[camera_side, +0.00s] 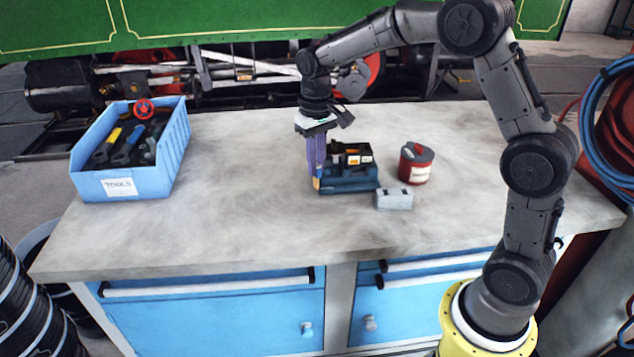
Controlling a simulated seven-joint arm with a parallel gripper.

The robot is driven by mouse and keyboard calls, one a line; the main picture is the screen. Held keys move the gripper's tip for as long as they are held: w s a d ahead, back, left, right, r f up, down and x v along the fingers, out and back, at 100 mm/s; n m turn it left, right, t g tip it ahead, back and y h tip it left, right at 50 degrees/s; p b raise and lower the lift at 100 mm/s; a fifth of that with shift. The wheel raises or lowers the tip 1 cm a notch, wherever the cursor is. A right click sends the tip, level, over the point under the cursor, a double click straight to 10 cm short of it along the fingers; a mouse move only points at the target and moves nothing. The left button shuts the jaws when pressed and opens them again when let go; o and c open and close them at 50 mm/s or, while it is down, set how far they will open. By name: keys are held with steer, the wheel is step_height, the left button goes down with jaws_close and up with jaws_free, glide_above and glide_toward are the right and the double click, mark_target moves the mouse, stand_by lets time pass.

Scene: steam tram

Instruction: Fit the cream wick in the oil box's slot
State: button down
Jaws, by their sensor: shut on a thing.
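The oil box (348,187) is a dark blue box on the grey bench top, with black parts and small orange and white pieces in its upper part. My gripper (317,185) points down at the box's left end, its purple fingers shut. A small yellowish piece shows at the fingertips; I take it to be the cream wick, though it is mostly hidden by the fingers. The fingertips are low, close beside or over the box's left edge; I cannot tell whether they touch it. The slot cannot be made out from here.
A red tin (418,172) with a dark lid stands right of the box. A small grey block (394,201) sits at the box's front right. A blue tool bin (118,186) stands at the far left. The bench (230,200) between bin and gripper is clear.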

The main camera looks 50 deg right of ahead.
steer(key=w+d+r+m, duration=0.1)
steer(key=d+r+m, duration=0.35)
steer(key=d, duration=0.65)
steer(key=m, duration=0.2)
glide_above(355, 158)
steer(key=d, duration=0.5)
steer(key=shift+s+a+f, duration=0.25)
steer(key=shift+s+f, duration=0.15)
steer(key=shift+f, duration=0.35)
steer(key=shift+f, duration=2.6)
stand_by(2.4)
